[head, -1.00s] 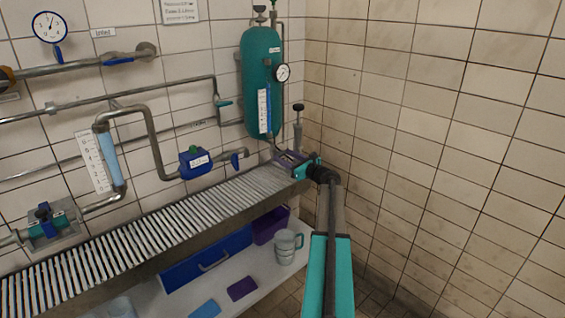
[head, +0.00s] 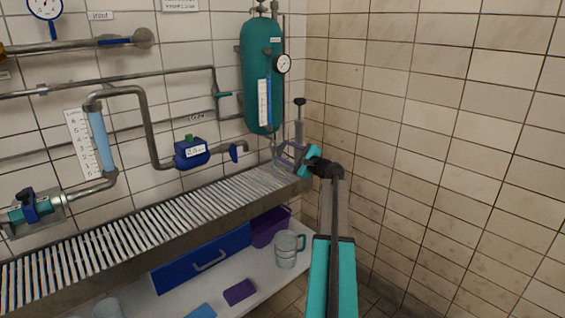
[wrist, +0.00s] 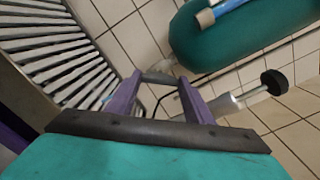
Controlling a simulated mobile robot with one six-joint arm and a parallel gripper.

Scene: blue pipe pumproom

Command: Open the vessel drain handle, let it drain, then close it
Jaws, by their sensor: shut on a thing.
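The green vessel (head: 258,80) hangs on the tiled wall near the corner, with a level gauge (head: 265,103) on its front and a round dial (head: 283,64) at its right. Its lower part also shows in the wrist view (wrist: 225,40). My gripper (head: 282,154) is just below the vessel, above the right end of the grating. In the wrist view its purple fingers (wrist: 158,88) are shut on a grey metal piece (wrist: 160,77), which looks like the drain handle. The fingers hide part of it, and its angle is unclear. I cannot see any flow.
A black-knobbed post (head: 299,102) stands close to the right of my gripper. The slatted grating (head: 150,225) runs along the wall. The right tiled wall is bare.

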